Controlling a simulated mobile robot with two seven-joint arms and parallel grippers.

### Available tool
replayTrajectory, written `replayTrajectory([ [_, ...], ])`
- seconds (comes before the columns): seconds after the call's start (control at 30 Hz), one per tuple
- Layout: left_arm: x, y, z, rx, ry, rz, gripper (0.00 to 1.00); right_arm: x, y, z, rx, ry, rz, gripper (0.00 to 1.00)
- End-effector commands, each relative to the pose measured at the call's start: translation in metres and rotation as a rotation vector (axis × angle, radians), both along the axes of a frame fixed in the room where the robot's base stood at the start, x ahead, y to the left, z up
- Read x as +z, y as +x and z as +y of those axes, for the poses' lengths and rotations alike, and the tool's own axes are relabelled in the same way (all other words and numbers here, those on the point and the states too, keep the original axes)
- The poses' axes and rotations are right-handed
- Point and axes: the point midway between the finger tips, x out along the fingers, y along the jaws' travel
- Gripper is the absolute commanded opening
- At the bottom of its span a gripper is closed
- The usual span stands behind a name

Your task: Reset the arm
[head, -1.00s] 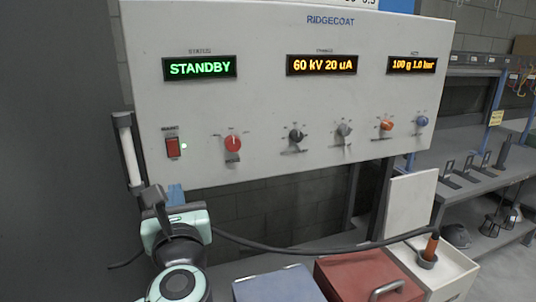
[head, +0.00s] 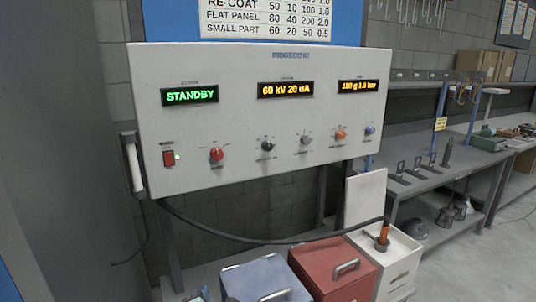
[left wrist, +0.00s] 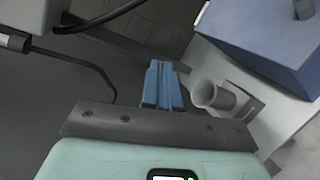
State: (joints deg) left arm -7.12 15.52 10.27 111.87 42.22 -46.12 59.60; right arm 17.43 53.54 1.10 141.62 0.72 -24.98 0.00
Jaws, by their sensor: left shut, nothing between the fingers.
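My left gripper (left wrist: 161,86) shows in the left wrist view with its blue fingers together and nothing between them. It points toward a grey cup-like holder (left wrist: 214,95) and a blue box (left wrist: 268,38), apart from both. In the head view only a small piece of my left arm shows at the bottom edge. My right gripper is not in view. The white control panel (head: 230,120) hangs at the centre, with a STANDBY display (head: 190,95), a red switch (head: 168,158) and a row of knobs.
Below the panel stand a blue-grey box (head: 250,272), a red box (head: 318,262) and a white bin (head: 405,262) with an orange-handled tool (head: 383,232). A black hose (head: 240,239) runs across beneath the panel. Shelves (head: 470,160) stand at right; open floor (head: 500,270) lies front right.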

Motion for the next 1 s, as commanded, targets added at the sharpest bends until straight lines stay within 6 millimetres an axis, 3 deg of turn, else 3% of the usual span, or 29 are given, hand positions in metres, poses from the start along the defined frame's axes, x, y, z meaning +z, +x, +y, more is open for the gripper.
replayTrajectory([
  [0.03,-0.039,-0.005,0.0,-0.062,0.1,0.104,0.0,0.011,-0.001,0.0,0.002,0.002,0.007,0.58],
  [0.1,-0.091,-0.018,-0.002,-0.17,0.234,0.234,0.0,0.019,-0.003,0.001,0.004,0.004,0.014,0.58],
  [0.27,-0.201,-0.075,-0.005,-0.46,0.477,0.512,0.0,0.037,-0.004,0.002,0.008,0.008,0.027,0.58],
  [0.4,-0.276,-0.151,-0.009,-0.767,0.618,0.715,0.0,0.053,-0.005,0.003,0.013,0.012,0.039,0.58],
  [0.5,-0.313,-0.217,-0.015,-1.013,0.674,0.824,0.0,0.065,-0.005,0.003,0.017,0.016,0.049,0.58],
  [0.6,-0.334,-0.282,-0.024,-1.256,0.693,0.888,0.0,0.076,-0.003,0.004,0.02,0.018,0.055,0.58],
  [0.73,-0.341,-0.348,-0.034,-1.507,0.681,0.91,0.0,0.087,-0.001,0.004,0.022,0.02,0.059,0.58],
  [0.87,-0.34,-0.384,-0.041,-1.649,0.664,0.9,0.0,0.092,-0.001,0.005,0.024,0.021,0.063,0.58],
  [1.0,-0.34,-0.395,-0.043,-1.694,0.659,0.892,0.0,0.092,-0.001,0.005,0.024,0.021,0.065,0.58],
])
